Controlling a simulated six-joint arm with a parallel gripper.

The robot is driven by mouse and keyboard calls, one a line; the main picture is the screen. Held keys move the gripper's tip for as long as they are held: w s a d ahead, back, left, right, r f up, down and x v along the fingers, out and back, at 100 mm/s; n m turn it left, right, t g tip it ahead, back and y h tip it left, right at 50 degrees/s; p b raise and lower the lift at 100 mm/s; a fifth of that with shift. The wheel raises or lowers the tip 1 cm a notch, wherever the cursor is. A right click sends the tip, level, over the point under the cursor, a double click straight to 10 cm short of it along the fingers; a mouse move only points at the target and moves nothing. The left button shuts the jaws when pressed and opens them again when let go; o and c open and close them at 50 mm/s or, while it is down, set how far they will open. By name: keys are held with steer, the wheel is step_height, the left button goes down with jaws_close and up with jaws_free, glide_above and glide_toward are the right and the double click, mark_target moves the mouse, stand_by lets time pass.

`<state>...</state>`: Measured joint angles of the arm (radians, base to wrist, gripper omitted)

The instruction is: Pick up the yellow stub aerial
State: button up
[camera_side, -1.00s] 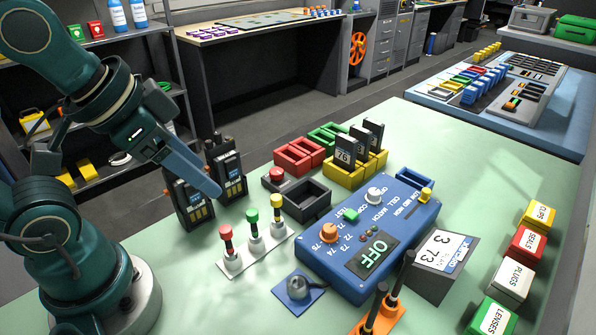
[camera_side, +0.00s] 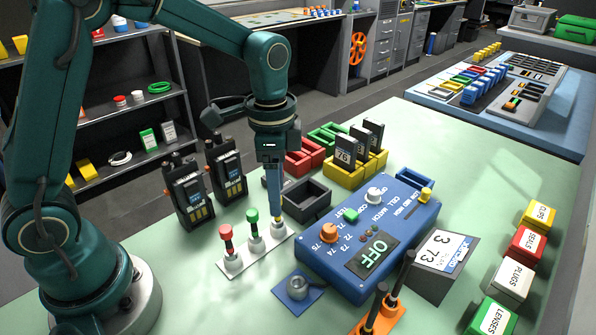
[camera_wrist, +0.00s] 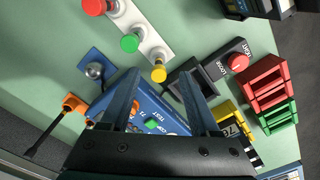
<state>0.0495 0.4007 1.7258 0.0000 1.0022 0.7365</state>
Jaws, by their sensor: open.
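The yellow stub aerial (camera_wrist: 159,74) stands at the end of a white rack strip (camera_side: 245,256), beside the green stub aerial (camera_side: 252,216) and the red stub aerial (camera_side: 226,232). My gripper (camera_side: 276,213) points straight down over the yellow aerial's place in the side view and hides most of it. In the wrist view, the open jaws of my gripper (camera_wrist: 162,68) show one on each side of the yellow top. I cannot tell whether either finger touches it. The green (camera_wrist: 130,43) and red (camera_wrist: 94,6) tops are outside the jaws.
A black open tray (camera_side: 307,200) stands close to the right of my gripper. The blue control box (camera_side: 405,222) lies further right. Two radios (camera_side: 226,168) stand upright to the left. A blue plate with a grey socket (camera_side: 298,289) lies in front.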

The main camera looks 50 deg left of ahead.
mark_target(277, 220)
steer(key=shift+s+f, duration=0.1)
steer(key=shift+f, duration=2.65)
jaws_close()
